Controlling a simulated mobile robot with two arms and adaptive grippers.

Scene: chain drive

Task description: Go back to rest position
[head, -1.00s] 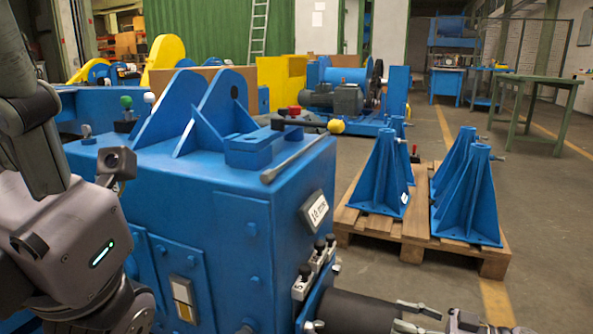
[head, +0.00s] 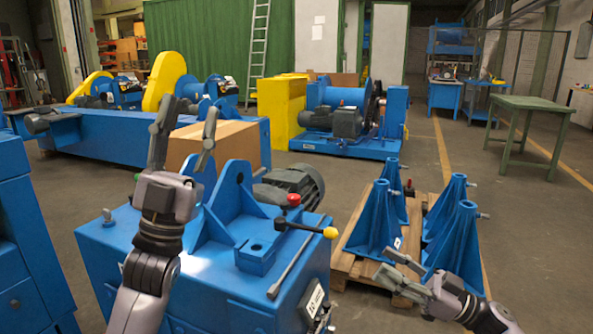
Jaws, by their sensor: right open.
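My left gripper (head: 189,118) is raised in front of the blue machine housing (head: 150,250), fingers pointing up. Its two fingers are apart with nothing between them. My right gripper (head: 385,262) is at the lower right, pointing left, its fingers apart and empty. It overlaps the front of the pallet (head: 343,262) in the picture; I cannot tell the gap between them. The housing carries upright blue brackets (head: 234,190) and a lever with a yellow knob (head: 331,232) and a red knob.
Blue pedestals (head: 377,222) stand on the pallet. A grey motor (head: 292,186) and a cardboard box (head: 215,147) are behind the housing. A blue cabinet (head: 30,250) is at the left edge. A green table (head: 532,105) stands back right, with open floor before it.

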